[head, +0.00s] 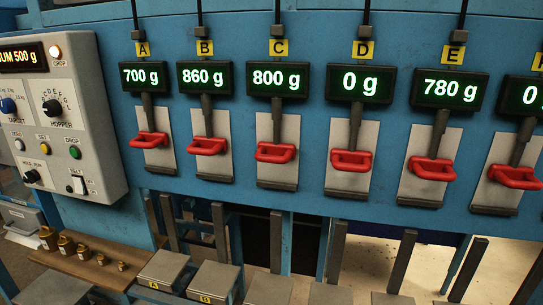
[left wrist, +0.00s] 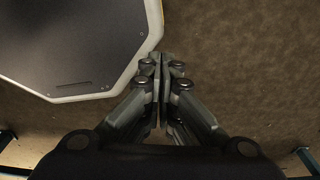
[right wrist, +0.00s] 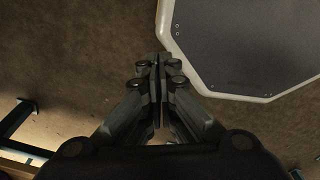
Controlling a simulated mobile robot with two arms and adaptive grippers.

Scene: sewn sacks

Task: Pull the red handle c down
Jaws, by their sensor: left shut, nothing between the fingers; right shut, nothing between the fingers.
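The red handle c (head: 276,152) is on a grey plate under the yellow label C (head: 279,47) and a display (head: 276,80) reading 800 g. My left gripper (left wrist: 158,58) is shut and empty in the left wrist view, above a brown floor. My right gripper (right wrist: 158,58) is shut and empty in the right wrist view, also above the floor. Neither gripper shows in the head view, so both are away from the handle.
Similar red handles A (head: 150,140), B (head: 208,146), D (head: 351,160) and E (head: 432,168) flank it on the blue panel. A grey control box (head: 70,120) stands at the left. Brass weights (head: 66,245) sit on a wooden shelf (head: 105,268). Several upright posts stand below the panel.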

